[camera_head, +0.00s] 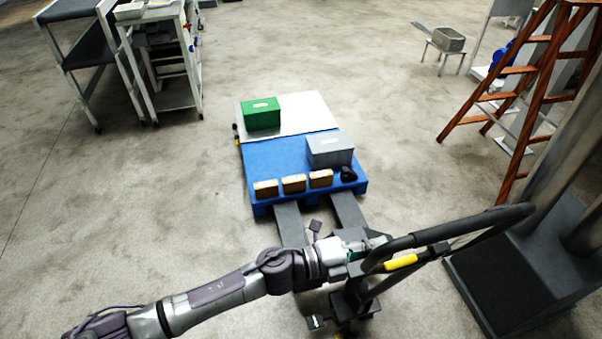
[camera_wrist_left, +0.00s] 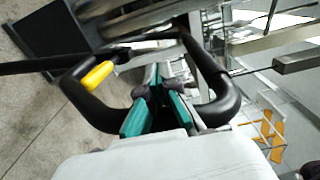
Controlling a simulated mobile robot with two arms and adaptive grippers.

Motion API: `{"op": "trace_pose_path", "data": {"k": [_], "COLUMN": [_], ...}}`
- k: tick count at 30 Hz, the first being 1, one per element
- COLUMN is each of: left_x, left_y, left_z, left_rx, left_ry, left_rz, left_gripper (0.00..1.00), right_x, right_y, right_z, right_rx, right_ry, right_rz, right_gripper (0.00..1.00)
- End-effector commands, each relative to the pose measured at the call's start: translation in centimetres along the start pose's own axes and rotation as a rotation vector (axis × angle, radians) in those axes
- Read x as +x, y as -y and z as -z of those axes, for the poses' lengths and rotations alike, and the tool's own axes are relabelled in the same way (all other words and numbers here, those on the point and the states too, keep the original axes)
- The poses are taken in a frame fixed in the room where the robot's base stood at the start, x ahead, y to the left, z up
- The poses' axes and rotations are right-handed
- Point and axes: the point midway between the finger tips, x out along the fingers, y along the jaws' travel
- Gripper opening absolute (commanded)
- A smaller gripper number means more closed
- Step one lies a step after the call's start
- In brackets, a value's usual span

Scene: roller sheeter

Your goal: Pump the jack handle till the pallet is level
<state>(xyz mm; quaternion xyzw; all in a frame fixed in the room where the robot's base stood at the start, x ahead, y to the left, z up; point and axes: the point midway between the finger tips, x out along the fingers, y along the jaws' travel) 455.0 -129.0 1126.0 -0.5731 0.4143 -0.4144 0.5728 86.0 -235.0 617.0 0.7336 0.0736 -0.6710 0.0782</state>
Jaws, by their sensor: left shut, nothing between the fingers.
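The blue pallet (camera_head: 272,155) sits on the dark forks (camera_head: 290,224) of the pallet jack in the head view. Whether it is level is hard to tell from above. The jack handle (camera_head: 480,225) is a black loop with a yellow grip, on the right of my left arm. It also shows in the left wrist view (camera_wrist_left: 214,72), curving on both sides of my fingers. My left gripper (camera_head: 366,250) is beside the handle loop in the head view. Its teal fingers (camera_wrist_left: 158,72) are shut and empty; contact with the loop cannot be told. My right gripper is not in view.
A green crate (camera_head: 261,114), a grey box (camera_head: 330,151) and several small brown blocks (camera_head: 294,183) ride on the load. A wooden ladder (camera_head: 540,95) and a dark-based column (camera_head: 520,262) stand at right. A white rack (camera_head: 165,60) is upper left. Open floor lies left.

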Motion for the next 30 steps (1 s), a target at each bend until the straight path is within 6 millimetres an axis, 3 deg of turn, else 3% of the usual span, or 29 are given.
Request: {"op": "trace_pose_path", "data": {"k": [1, 6, 18, 22, 26, 30], "left_x": [0.0, 0.0, 0.0, 0.0, 0.0, 0.0], "left_y": [-0.4, -0.9, -1.0, -1.4, -1.1, -0.5], "left_z": [1.6, 4.2, 5.0, 6.3, 5.0, 1.9], "left_rx": [-0.009, -0.006, -0.004, -0.006, 0.001, 0.002], "left_ry": [-0.011, -0.010, -0.008, -0.009, -0.006, -0.004], "left_rz": [0.000, 0.000, 0.000, 0.000, -0.001, -0.002], "left_gripper": [0.00, 0.00, 0.00, 0.00, 0.00, 0.00], "right_x": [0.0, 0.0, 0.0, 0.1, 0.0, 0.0], "right_y": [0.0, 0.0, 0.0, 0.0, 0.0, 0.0], "right_z": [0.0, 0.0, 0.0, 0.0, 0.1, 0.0], "right_rx": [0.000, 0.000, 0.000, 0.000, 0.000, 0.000], "right_ry": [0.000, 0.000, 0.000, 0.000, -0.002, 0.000], "right_rz": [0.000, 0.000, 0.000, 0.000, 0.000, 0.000], "right_gripper": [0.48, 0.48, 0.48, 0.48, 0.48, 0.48]}}
